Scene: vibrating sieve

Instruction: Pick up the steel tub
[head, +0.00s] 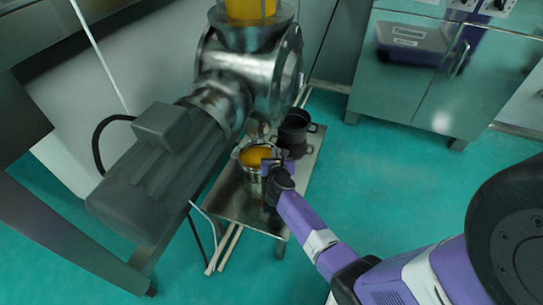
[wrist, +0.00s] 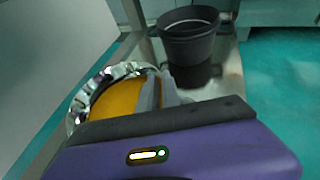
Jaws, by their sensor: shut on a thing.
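The steel tub (head: 246,172) stands on the low steel table, below the machine's outlet, with orange-yellow material inside. In the wrist view its shiny rim (wrist: 78,104) shows at the left, partly hidden by my gripper's body. My gripper (head: 267,164) is at the tub's right side, shut on its rim or wall. In the wrist view the grey fingers (wrist: 159,90) are at the tub's right edge. The exact contact, and whether the tub is raised off the table, cannot be told.
A black pot (head: 294,128) stands just behind the tub on the low table (head: 240,208); it also shows in the wrist view (wrist: 190,42). The large sieve machine with its grey motor (head: 160,175) hangs close above and left. The green floor (head: 400,190) to the right is clear.

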